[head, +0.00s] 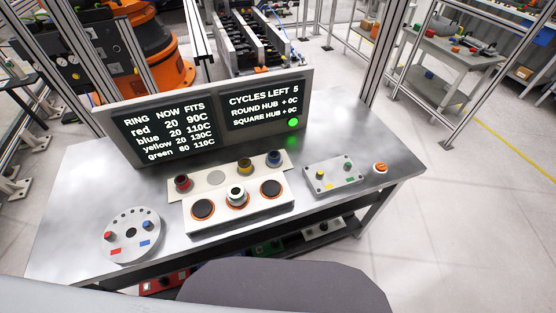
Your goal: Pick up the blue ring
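The blue ring (274,159) stands at the right end of a pale rack (217,179) on the metal table. A yellow ring (245,167) is to its left, and a red ring (183,183) is at the rack's left end. A bare spot lies between red and yellow. In front is a white block (223,219) with three round dark plates. A pale ring-shaped part (236,192) sits on the middle plate; its exact colour is hard to tell. Neither of my grippers is in view.
A display board (207,119) with a lit green lamp stands close behind the rack. A round grey hub (131,235) is at left; a rectangular plate (334,175) with coloured pegs and an orange knob (380,168) are at right. Bare tabletop surrounds these.

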